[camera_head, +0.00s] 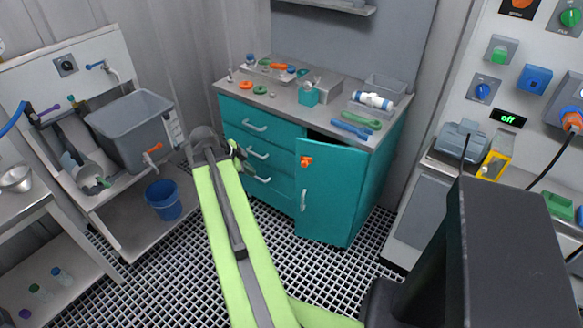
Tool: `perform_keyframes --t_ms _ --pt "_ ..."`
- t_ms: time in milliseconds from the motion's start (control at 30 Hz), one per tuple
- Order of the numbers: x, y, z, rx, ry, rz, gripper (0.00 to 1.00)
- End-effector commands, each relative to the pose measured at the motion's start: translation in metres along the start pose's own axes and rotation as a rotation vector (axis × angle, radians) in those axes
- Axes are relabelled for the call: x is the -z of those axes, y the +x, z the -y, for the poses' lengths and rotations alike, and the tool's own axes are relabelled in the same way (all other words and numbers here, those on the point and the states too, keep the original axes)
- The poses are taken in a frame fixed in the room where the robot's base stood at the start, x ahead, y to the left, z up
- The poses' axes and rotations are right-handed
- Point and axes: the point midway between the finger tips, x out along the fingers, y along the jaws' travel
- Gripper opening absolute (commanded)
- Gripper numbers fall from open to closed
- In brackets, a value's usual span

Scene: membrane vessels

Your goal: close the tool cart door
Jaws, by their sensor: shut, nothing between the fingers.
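The tool cart (388,165) is a teal cabinet with a grey top, standing in the middle of the view. Its door (330,195), on the right of the front, stands ajar. A dark gap shows above its top edge, and the door sits out from the cart front. It has an orange latch (306,161) and a pale handle (303,200) near its left edge. My green arm reaches up from the bottom. My gripper (243,158) is small and dark, partly hidden by my arm, in front of the drawers left of the door. It looks shut and empty, apart from the door.
Teal drawers (256,128) fill the cart's left front. Tools and a white bottle (373,100) lie on its top. A blue bucket (163,199) and a sink bench (104,205) stand left. A control panel (520,75) is right. Grated floor before the door is clear.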

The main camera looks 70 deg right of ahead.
Motion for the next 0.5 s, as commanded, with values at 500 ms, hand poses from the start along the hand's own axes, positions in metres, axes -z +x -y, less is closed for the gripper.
perform_keyframes --t_ms 500 --pt "0.081 0.058 -0.001 -0.005 0.371 -0.107 0.0"
